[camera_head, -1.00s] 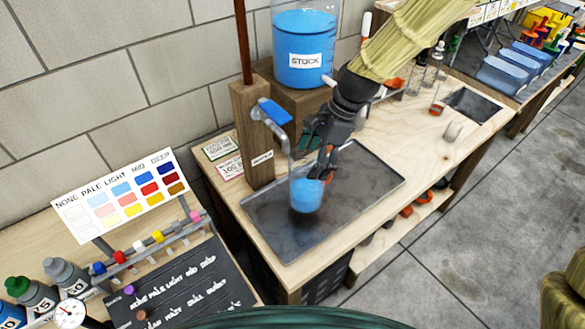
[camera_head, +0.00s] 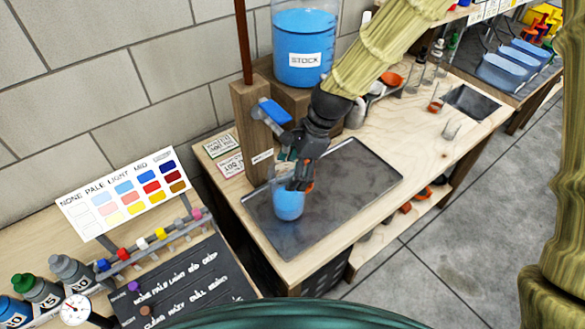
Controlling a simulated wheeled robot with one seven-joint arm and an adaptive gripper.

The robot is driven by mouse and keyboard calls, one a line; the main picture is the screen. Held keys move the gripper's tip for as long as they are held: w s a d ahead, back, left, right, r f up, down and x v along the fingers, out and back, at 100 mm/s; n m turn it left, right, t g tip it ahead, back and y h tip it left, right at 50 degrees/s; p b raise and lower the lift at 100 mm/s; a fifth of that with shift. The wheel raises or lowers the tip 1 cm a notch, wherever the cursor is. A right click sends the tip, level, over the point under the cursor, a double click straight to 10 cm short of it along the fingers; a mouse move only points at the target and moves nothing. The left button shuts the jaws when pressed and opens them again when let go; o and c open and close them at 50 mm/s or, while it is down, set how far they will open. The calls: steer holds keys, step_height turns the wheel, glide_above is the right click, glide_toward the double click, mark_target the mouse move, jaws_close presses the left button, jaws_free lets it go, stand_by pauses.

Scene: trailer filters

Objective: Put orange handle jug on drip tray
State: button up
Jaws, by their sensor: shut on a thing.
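The clear jug (camera_head: 289,205) holds blue liquid and stands upright over the left part of the dark drip tray (camera_head: 350,185). A bit of orange shows at its right side, mostly hidden by my gripper. My gripper (camera_head: 300,183) is shut on the jug at its upper right side, below the tap. The jug's base is on the tray or very close above it; I cannot tell which.
The tap with a blue lever (camera_head: 274,111) on a wooden post (camera_head: 252,135) stands just behind my gripper. The blue STOCK tank (camera_head: 303,55) is behind it. Glassware (camera_head: 437,95) stands at the back right. The tray's right part is clear.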

steer(key=shift+f, duration=0.1)
steer(key=o, duration=1.7)
steer(key=b+v, duration=0.2)
steer(key=v, duration=1)
steer(key=shift+w+d+b, duration=0.1)
steer(key=shift+b, duration=0.3)
